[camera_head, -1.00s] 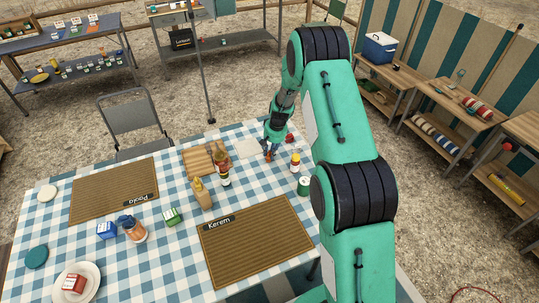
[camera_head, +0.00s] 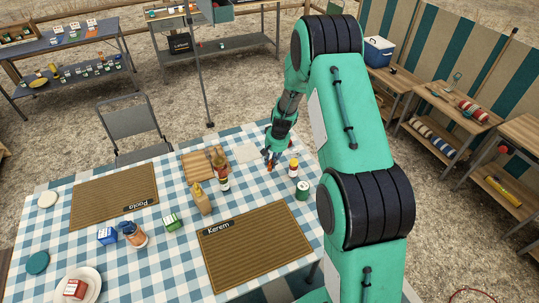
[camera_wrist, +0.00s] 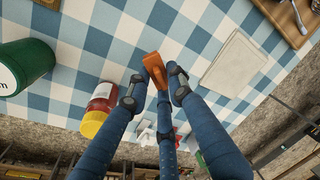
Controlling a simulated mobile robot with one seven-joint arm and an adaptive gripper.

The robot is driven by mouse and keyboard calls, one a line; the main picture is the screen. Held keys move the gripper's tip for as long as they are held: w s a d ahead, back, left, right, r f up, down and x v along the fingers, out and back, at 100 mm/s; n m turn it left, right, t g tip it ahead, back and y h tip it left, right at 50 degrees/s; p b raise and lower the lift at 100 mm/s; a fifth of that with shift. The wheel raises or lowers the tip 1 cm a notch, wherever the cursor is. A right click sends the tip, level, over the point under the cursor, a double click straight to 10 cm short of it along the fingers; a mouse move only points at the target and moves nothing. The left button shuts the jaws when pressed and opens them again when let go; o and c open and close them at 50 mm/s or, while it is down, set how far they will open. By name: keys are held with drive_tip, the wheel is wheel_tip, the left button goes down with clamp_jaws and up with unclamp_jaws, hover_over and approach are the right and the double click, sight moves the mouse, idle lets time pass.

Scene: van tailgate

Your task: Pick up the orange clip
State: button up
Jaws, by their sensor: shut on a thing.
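The orange clip (camera_wrist: 155,68) is between the fingertips of my gripper (camera_wrist: 157,82) in the wrist view, and its flat orange end points away from the wrist. My gripper is shut on it. In the head view my gripper (camera_head: 274,148) is over the far right part of the checked table, and a small bit of the orange clip (camera_head: 270,166) shows below the fingertips. I cannot tell whether the clip is clear of the cloth.
A red bottle with a yellow cap (camera_wrist: 99,110) stands close beside my gripper, with a green can (camera_wrist: 25,66) beyond it. A pale folded napkin (camera_wrist: 234,63) lies on the other side. In the head view, a wooden board (camera_head: 207,164) and more bottles are to the left.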

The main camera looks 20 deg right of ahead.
drive_tip(key=s, duration=0.3)
drive_tip(key=s+a, duration=0.1)
drive_tip(key=s, duration=0.2)
drive_tip(key=s+p, duration=0.1)
drive_tip(key=s, duration=0.2)
drive_tip(key=shift+s+a+r, duration=0.2)
drive_tip(key=shift+a+r, duration=0.2)
